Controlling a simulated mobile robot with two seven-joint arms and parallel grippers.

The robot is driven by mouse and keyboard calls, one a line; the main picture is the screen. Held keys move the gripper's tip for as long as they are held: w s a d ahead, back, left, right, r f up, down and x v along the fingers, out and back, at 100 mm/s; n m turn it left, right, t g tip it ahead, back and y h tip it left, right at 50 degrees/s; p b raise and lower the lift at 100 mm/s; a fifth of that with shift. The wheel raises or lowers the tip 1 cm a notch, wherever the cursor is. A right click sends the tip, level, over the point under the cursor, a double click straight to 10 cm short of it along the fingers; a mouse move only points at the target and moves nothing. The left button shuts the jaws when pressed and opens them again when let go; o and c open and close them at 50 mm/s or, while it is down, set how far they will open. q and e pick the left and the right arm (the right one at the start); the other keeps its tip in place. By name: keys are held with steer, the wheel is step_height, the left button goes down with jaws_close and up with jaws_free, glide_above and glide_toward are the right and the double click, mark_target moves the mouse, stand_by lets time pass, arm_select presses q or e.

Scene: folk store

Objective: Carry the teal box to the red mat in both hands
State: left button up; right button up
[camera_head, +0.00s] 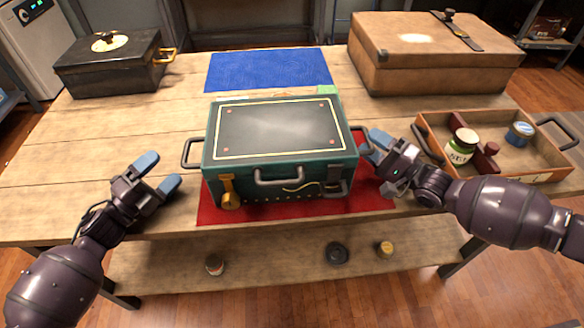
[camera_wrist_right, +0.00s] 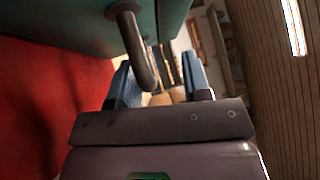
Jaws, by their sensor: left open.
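The teal box (camera_head: 275,152) with a dark, yellow-lined lid sits upright on the red mat (camera_head: 240,211), whose front and right parts show; the rest is hidden under the box. The mat also shows in the right wrist view (camera_wrist_right: 45,110). My left gripper (camera_head: 163,172) is open and empty, left of the box and apart from its left handle (camera_head: 191,153). My right gripper (camera_head: 377,146) is open beside the box's right handle. In the right wrist view that handle (camera_wrist_right: 134,45) reaches down near the gap between the spread blue fingers (camera_wrist_right: 158,85); contact is unclear.
A blue mat (camera_head: 268,69) lies bare behind the box. A black case (camera_head: 112,72) stands at the back left and a brown case (camera_head: 425,60) at the back right. A wooden tray (camera_head: 540,164) with jars is on the right. The left tabletop is clear.

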arm_select(q)
steer(key=shift+s+a+f, duration=0.15)
steer(key=shift+s+a, duration=0.05)
steer(key=shift+s, duration=0.1)
steer(key=shift+f, duration=0.1)
arm_select(e)
steer(key=o, duration=0.9)
steer(key=shift+c, duration=0.2)
arm_select(q)
steer(key=shift+f, duration=0.1)
arm_select(e)
steer(key=shift+v, duration=3.85)
arm_select(q)
steer(key=shift+s+f, duration=0.1)
arm_select(e)
steer(key=shift+f, duration=0.1)
